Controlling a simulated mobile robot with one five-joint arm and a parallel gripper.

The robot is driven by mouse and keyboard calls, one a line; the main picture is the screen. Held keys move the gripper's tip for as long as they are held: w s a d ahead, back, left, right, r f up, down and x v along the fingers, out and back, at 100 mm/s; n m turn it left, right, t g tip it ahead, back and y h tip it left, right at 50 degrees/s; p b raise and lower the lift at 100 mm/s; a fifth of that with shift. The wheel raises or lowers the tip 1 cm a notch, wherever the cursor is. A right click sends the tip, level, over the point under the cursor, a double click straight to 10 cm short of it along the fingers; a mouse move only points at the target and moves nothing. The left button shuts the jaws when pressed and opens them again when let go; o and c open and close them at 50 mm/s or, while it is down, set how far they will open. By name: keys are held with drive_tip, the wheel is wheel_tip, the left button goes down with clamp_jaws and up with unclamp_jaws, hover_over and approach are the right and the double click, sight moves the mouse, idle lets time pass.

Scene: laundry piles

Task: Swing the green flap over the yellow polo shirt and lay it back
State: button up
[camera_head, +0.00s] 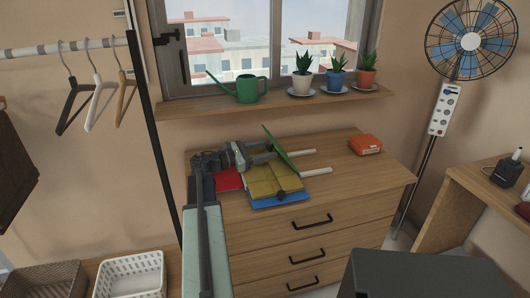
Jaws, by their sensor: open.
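The yellow polo shirt (262,184) lies folded on the folding board, on top of the wooden dresser. The green flap (282,149) stands up at a steep tilt at the shirt's far right side, not flat. A red flap (228,180) lies at the left and a blue panel (277,201) shows under the shirt's front edge. My gripper (268,153) is open, above the far part of the shirt and close to the green flap's left face. I cannot tell whether it touches the flap. My arm hides the board's far left part.
Two pale bars (312,171) stick out to the right of the board. An orange box (365,145) sits at the dresser's (350,185) back right. Potted plants and a green watering can (246,89) stand on the sill above. The dresser top's right side is mostly clear.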

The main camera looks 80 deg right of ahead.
clamp_jaws()
drive_tip(key=shift+a+f, duration=0.1)
drive_tip(key=shift+f, duration=0.05)
idle(1.2)
